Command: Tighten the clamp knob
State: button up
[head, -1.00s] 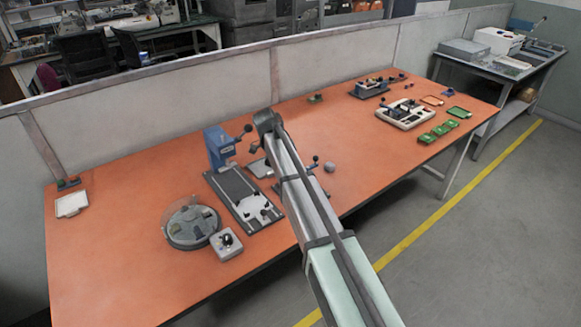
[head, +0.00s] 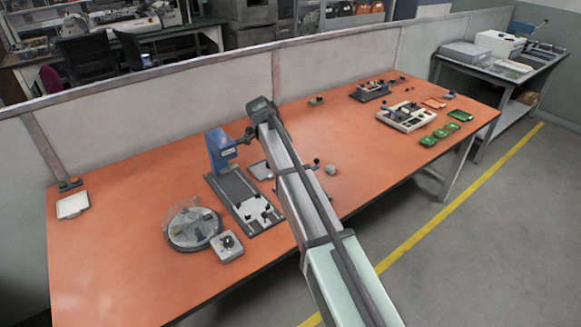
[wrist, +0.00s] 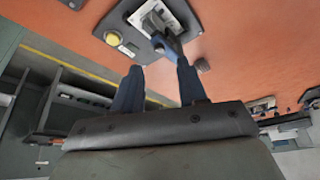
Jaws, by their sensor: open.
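In the wrist view my gripper (wrist: 160,67) shows two dark blue fingers, apart with nothing between them. Just past the fingertips is a small fixture (wrist: 128,46) with a pale plate, a blue lever-like part (wrist: 169,46) and a round yellow piece (wrist: 112,38). I cannot tell whether the fingers touch the blue part. In the head view my arm crosses the orange table and hides the gripper. A dark ball-ended handle (head: 316,161) shows just right of the arm; the part under it is mostly hidden. I cannot tell which piece is the clamp knob.
Left of the arm stand a blue press (head: 221,150), a dark fixture plate (head: 234,189), a round turntable (head: 193,226) and a grey knob box (head: 227,245). Green trays (head: 440,132) and a cream fixture (head: 406,116) lie at the right. The table's left front is clear.

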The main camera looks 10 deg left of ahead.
jog(key=v, duration=0.9)
jog(key=shift+d, duration=0.1)
